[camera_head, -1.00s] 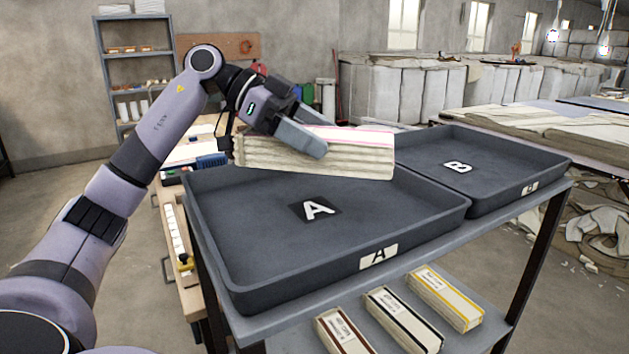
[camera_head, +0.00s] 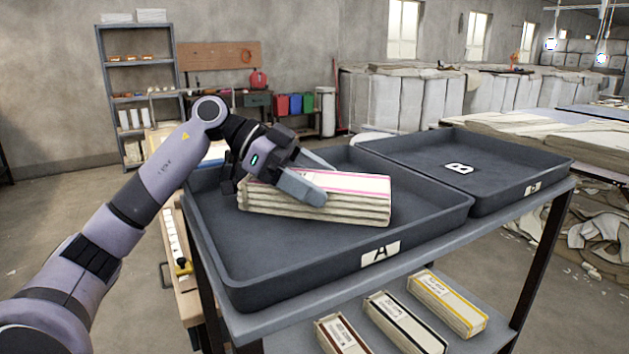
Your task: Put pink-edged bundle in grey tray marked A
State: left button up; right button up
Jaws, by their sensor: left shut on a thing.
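The pink-edged bundle (camera_head: 345,199) is a stack of folded cream cloth with a pink stripe along its top. It is within the walls of the grey tray marked A (camera_head: 235,283), over the tray's middle, and covers the floor letter. I cannot tell whether its underside touches the tray floor. My left gripper (camera_head: 308,188) is shut on the bundle near its left part, with a finger lying across the top. The tray's front label A (camera_head: 380,253) is visible. My right gripper is not in view.
The grey tray marked B (camera_head: 510,173) stands empty to the right on the same cart. Several banded bundles, one yellow-edged (camera_head: 447,302), lie on the lower shelf (camera_head: 480,338). A wooden bench with a yellow item (camera_head: 183,267) is at the left.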

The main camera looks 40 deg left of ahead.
pick_arm(q)
jog(key=o, duration=1.1)
jog(key=shift+f, duration=0.15)
jog(key=shift+a+r, duration=0.1)
jog(key=shift+r, duration=0.1)
jog(key=b+v, duration=0.1)
jog(key=v, duration=1.1)
jog(key=shift+s+b, duration=0.1)
jog(key=shift+b, duration=0.2)
jog(key=shift+f, duration=0.1)
